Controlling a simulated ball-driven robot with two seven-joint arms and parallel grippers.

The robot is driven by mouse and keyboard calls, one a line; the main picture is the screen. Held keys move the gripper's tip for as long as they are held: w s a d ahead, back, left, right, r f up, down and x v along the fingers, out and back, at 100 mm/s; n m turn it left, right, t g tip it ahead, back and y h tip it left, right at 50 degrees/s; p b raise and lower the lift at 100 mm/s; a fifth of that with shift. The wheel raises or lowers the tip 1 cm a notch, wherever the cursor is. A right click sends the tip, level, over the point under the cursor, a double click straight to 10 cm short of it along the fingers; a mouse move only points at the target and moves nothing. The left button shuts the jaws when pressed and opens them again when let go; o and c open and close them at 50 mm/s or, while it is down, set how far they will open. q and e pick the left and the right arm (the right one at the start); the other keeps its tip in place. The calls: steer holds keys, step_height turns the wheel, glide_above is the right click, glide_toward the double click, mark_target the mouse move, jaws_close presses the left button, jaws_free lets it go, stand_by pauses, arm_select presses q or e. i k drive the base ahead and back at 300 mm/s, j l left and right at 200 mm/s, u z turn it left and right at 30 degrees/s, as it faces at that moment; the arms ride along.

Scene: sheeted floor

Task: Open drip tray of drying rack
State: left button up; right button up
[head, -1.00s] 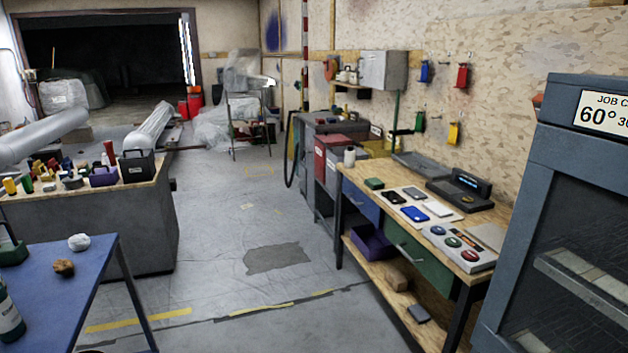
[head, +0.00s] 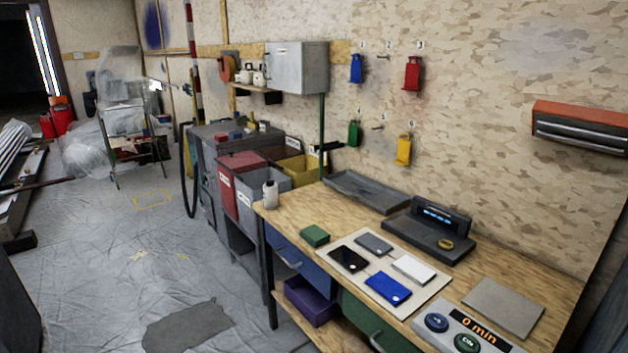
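I cannot make out a drying rack or its drip tray for certain in the head view. A shallow dark grey tray (head: 366,191) lies on the back of the wooden workbench (head: 455,291), against the wall; I cannot tell whether it belongs to a rack. A dark upright surface (head: 604,312) is cut off at the lower right edge, too little of it to identify. Neither of my grippers is in view.
The workbench carries a black device (head: 430,229) with a lit display, a pale board with several phone-like slabs, and a button panel (head: 465,331). Red and grey bins (head: 238,192) stand beyond it. The sheeted floor (head: 130,255) to the left is largely clear, with a dark patch.

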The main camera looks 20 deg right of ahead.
mark_target(383, 200)
steer(key=i+j+z, duration=0.15)
steer(key=i+z, duration=0.35)
steer(key=i+j+z, duration=0.45)
steer(key=i+l, duration=0.1)
